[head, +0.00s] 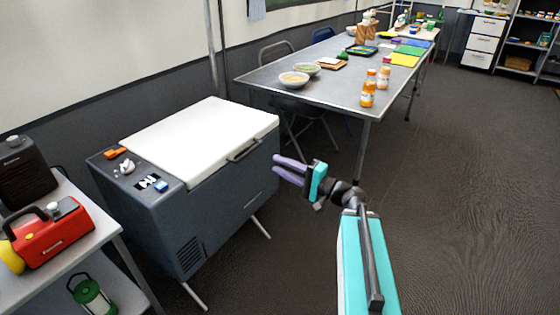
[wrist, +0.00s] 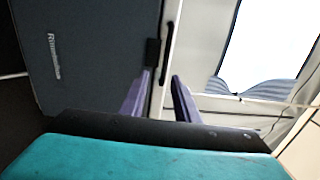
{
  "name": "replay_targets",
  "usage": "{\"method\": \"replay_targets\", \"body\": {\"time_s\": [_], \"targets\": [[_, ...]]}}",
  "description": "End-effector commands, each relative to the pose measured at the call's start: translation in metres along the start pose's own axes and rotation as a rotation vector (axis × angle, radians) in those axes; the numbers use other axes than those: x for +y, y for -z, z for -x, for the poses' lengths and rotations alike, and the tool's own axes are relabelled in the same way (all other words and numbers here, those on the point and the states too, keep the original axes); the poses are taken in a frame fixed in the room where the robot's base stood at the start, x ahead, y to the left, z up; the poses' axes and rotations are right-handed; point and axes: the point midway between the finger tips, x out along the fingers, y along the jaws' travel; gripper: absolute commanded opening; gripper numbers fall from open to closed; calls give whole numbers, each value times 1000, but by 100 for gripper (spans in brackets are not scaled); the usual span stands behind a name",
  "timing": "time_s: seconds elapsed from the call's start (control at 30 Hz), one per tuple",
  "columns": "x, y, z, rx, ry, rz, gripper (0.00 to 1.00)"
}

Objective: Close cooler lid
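The cooler (head: 225,195) is a dark grey chest on legs at the left of the head view. Its white lid (head: 200,140) lies flat over the top, and I see no clear gap under it. A dark handle (head: 243,150) sits at the lid's front edge; it also shows in the wrist view (wrist: 168,48). My gripper (head: 275,165) is just right of the cooler's front, near the handle's side. Its two purple fingers are apart with nothing between them. In the wrist view the fingers (wrist: 160,77) point toward the cooler's front and lid edge.
A long grey table (head: 330,85) with bowls (head: 294,80) and bottles (head: 368,90) stands behind my gripper. A side table at the lower left holds a red device (head: 52,235) and a green lantern (head: 92,297). The floor (head: 460,200) at the right is clear.

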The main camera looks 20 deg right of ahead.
Motion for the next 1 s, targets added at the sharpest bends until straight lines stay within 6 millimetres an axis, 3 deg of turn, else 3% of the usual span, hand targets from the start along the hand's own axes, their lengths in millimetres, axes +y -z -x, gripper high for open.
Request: {"method": "replay_targets", "body": {"time_s": [0.73, 1.0], "targets": [[-3, -2, 18, 1, 1, 0, 29], [-1, -2, 42, 1, 1, 0, 29]]}}
